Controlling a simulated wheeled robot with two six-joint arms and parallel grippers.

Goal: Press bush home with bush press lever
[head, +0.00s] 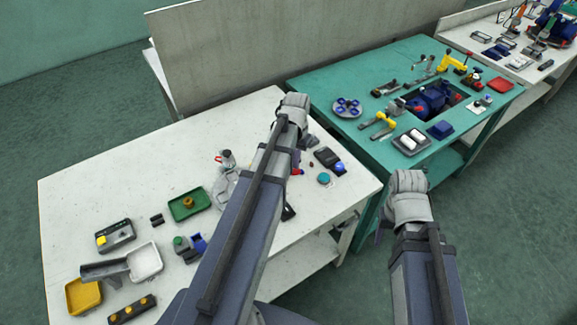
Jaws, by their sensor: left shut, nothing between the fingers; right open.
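The bush press and its lever cannot be made out for certain. A small upright grey device with a red part (226,160) stands on the white table (130,180), just left of my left arm, which hides part of that area. My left gripper (297,166) is down near the table beyond my arm, mostly covered by it. It is shut with nothing held that I can see. A small red piece shows beside it. The bush cannot be picked out. My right arm is bent over the floor beside the white table, and its gripper is hidden behind it.
Left on the white table are a green tray (178,211), a white tray (157,262) and a yellow tray (71,303). A dark device (328,157) and a teal disc (324,178) lie right of my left arm. A crowded green table (372,152) stands behind.

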